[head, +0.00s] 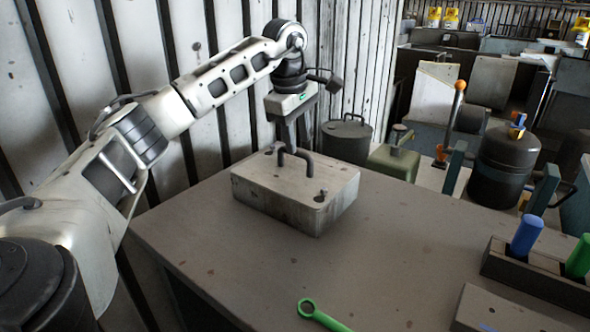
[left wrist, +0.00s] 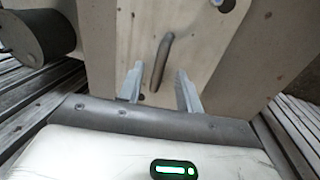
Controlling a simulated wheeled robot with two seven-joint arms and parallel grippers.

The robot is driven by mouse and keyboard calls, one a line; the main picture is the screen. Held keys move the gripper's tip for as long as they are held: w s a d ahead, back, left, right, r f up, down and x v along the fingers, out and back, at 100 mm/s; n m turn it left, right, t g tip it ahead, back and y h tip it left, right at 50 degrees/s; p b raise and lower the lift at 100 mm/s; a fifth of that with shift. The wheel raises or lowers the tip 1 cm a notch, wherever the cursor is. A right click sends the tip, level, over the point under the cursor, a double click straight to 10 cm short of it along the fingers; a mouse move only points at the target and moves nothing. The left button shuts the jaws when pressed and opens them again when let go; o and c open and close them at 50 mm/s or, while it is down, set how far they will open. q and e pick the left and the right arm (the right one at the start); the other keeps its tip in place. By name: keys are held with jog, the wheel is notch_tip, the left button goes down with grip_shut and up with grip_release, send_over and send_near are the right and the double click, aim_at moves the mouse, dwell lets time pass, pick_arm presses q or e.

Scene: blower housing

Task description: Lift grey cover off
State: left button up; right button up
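The grey cover (head: 262,181) is the top of a block-shaped housing standing on the table, with a dark bent handle (head: 302,158) on it. Its top also shows in the left wrist view (left wrist: 215,60), with the handle (left wrist: 161,62) near the middle. My left gripper (head: 289,146) points down at the handle. In the left wrist view my left gripper (left wrist: 158,84) is open, its fingers apart on either side of the handle's near end; I cannot tell whether they touch it. A dark hole or stud (head: 321,195) shows near the cover's front right. My right gripper is not in view.
A green wrench (head: 322,316) lies at the table's front. A rack (head: 530,275) with a blue handle (head: 526,235) and a green handle (head: 580,257) stands at right. A dark canister (head: 346,141) and green box (head: 393,163) stand behind. The table's middle (head: 400,240) is clear.

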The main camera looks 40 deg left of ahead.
aim_at(298, 154)
pick_arm(q)
jog(key=f, duration=0.5)
jog(key=shift+w+a, duration=0.3)
jog(key=shift+w, duration=0.1)
jog(key=shift+r, duration=0.1)
grip_shut()
jog(key=shift+r, duration=0.15)
